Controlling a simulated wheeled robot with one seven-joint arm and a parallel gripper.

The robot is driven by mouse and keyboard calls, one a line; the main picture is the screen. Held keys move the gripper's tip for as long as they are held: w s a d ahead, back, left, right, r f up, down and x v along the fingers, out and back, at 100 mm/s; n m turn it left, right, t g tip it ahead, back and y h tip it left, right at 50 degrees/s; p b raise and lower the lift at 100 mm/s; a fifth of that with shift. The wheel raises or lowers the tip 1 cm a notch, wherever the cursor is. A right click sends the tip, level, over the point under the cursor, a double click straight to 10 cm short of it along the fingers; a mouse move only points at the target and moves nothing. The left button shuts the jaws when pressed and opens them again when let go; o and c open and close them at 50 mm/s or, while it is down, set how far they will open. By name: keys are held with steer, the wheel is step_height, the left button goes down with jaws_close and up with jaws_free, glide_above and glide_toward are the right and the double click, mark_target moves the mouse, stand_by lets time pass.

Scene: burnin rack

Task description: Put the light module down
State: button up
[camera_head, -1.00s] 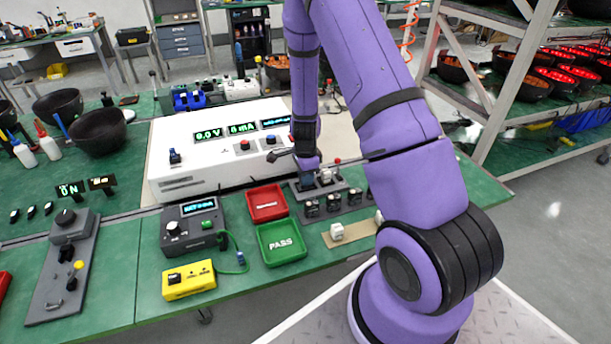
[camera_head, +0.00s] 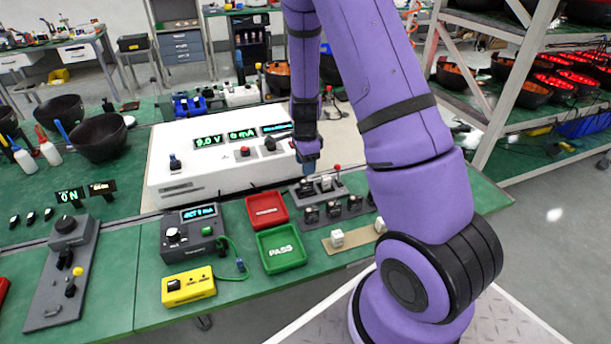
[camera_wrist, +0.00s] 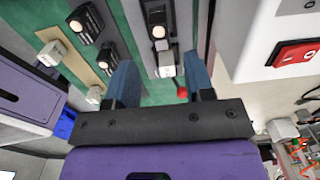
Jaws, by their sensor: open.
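My gripper (camera_head: 308,166) is above a small grey fixture (camera_head: 322,190) with a red-knobbed lever (camera_head: 337,168), in front of the white instrument. In the wrist view my gripper (camera_wrist: 160,66) shows two blue fingers spread apart with nothing held. A small block with a whitish top (camera_wrist: 165,65) sits on the fixture below, seen between the fingers and apart from them. A dark unit with a lit white top (camera_wrist: 157,30) sits beside it on the same fixture. I cannot tell for certain which of these is the light module.
Several dark sockets (camera_head: 333,209) stand in a row to the right front. A tan strip (camera_head: 352,236) carries white blocks. A red tray (camera_head: 267,210) and a green PASS tray (camera_head: 281,249) lie left of it. The white instrument (camera_head: 215,160) stands close behind.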

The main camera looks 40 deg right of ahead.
step_height(320, 180, up, 4)
step_height(320, 180, up, 11)
steer(key=n+t, duration=0.1)
steer(key=n, duration=0.3)
glide_above(305, 180)
steer(key=s+a, duration=0.2)
steer(key=a, duration=0.2)
steer(key=s+a+r+n+t+y, duration=0.15)
steer(key=s+a+r+n, duration=0.35)
steer(key=r, duration=0.5)
steer(key=s+a+r+n+t, duration=0.1)
steer(key=s+r+n, duration=0.2)
steer(key=s, duration=0.3)
steer(key=s+a+r+n+h, duration=0.1)
steer(key=s+r+n, duration=0.3)
steer(key=s, duration=0.3)
steer(key=s+a+r+n+t, duration=0.1)
steer(key=s+a+r+n, duration=0.1)
steer(key=s+n, duration=0.3)
steer(key=shift+s+r+t, duration=0.35)
steer(key=shift+s+r, duration=0.4)
steer(key=shift+s, duration=0.15)
steer(key=shift+h, duration=0.25)
